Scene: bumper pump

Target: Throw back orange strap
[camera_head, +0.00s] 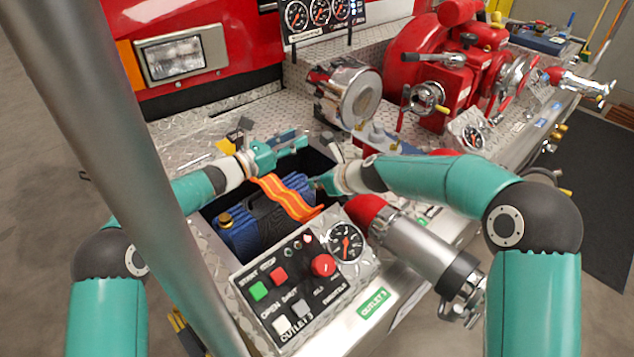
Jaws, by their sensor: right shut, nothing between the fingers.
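The orange strap (287,199), with lighter stripes, lies across the blue folded hose (240,236) in the open compartment of the bumper. Its upper end is close below my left gripper, and its lower end reaches the compartment's front edge by the control panel. My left gripper (292,141) is above the compartment's back edge; I cannot tell whether its fingers are apart or whether it touches the strap. My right gripper (318,184) is shut and empty at the compartment's right side, just right of the strap. Its fingertips are small and partly hidden.
A control panel (297,283) with buttons and a gauge stands in front of the compartment. A silver nozzle with a red end (420,245) is right of it. A chrome siren (345,92) and red pump (440,60) stand behind. A grey pole (110,150) crosses the left side.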

